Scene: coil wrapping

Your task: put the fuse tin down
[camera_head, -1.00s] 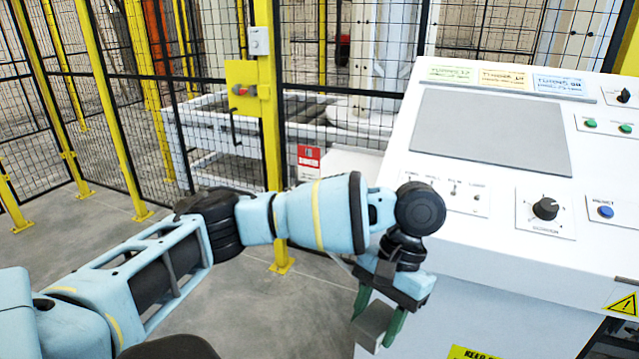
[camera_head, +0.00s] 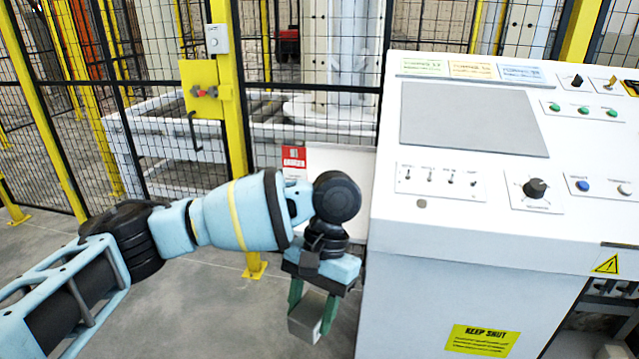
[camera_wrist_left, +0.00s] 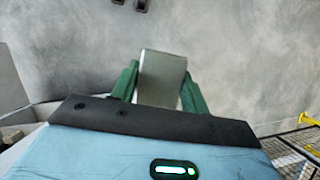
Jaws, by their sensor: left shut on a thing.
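The fuse tin (camera_head: 306,318) is a small grey box. My left gripper (camera_head: 314,309) is shut on it, with a green finger on each side. The tin hangs in the air beside the left side of the white control desk, above the concrete floor. In the left wrist view the tin (camera_wrist_left: 162,78) shows as a plain grey face between the two green fingers (camera_wrist_left: 160,88). Nothing shows under the tin but floor. My right gripper is in neither view.
The white control desk (camera_head: 450,230) fills the right, with a grey panel (camera_head: 472,119), switches and a knob (camera_head: 535,188) on its sloped top. A yellow-posted mesh fence (camera_head: 232,130) stands behind. Bare floor (camera_head: 215,315) lies to the left.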

